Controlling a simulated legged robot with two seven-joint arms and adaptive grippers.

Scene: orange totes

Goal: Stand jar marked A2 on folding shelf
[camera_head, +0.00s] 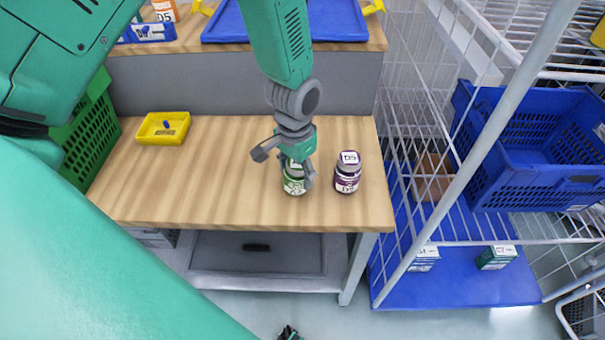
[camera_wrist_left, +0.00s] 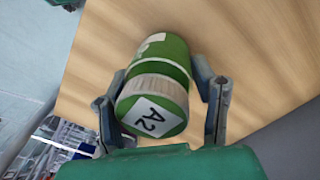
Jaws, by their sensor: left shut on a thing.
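I cannot tell whether the jar's base touches the wood. A white wire rack (camera_head: 440,110) stands right of the table; I cannot tell whether it is the folding shelf. My right gripper is not in view.
A purple jar marked D5 (camera_head: 347,173) stands close to the right of the held jar. A yellow tray (camera_head: 163,138) and green crate (camera_head: 92,128) are at the left. A blue crate (camera_head: 540,140) sits in the rack. The table's middle (camera_head: 210,180) is clear.

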